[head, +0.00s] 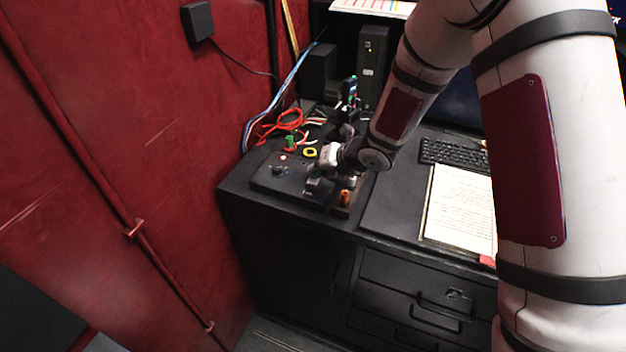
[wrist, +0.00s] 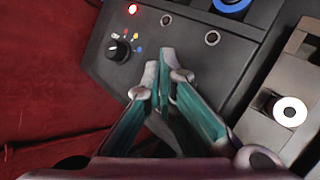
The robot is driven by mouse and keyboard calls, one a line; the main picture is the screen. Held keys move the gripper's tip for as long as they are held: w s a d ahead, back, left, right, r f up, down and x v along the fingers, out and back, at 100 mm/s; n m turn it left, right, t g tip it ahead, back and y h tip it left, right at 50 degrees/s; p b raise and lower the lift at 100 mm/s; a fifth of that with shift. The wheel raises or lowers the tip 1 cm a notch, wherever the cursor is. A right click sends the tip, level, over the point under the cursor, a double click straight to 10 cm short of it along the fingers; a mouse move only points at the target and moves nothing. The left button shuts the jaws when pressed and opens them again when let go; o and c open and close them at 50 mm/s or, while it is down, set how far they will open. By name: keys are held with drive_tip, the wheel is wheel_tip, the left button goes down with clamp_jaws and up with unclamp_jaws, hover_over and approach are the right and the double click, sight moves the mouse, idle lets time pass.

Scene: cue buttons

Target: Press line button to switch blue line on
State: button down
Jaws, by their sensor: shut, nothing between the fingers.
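A dark control panel (wrist: 236,50) lies under my gripper in the wrist view. It has a black knob (wrist: 118,48) with small coloured dots beside it, a lit red lamp (wrist: 132,9), and two small round silver-rimmed fittings, one near the top middle (wrist: 166,20) and one to its right (wrist: 212,38). I cannot tell which, if any, is the line button. My gripper (wrist: 160,66) is shut and empty, its fingertips over the panel just below the fittings. Contact cannot be told. In the head view, my gripper (head: 314,184) is over the right part of the panel (head: 266,182).
A blue ring (wrist: 228,4) is at the panel's top edge and a white ring (wrist: 290,111) on a grey block to the right. Red cables (head: 290,120) lie behind the panel. A keyboard (head: 452,152) and papers (head: 460,205) lie right. A red wall (head: 150,130) stands left.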

drive_tip(key=shift+f, duration=0.45)
idle(0.3)
drive_tip(key=shift+r, duration=0.95)
drive_tip(key=shift+r+p, duration=0.95)
drive_tip(key=shift+r, duration=1.55)
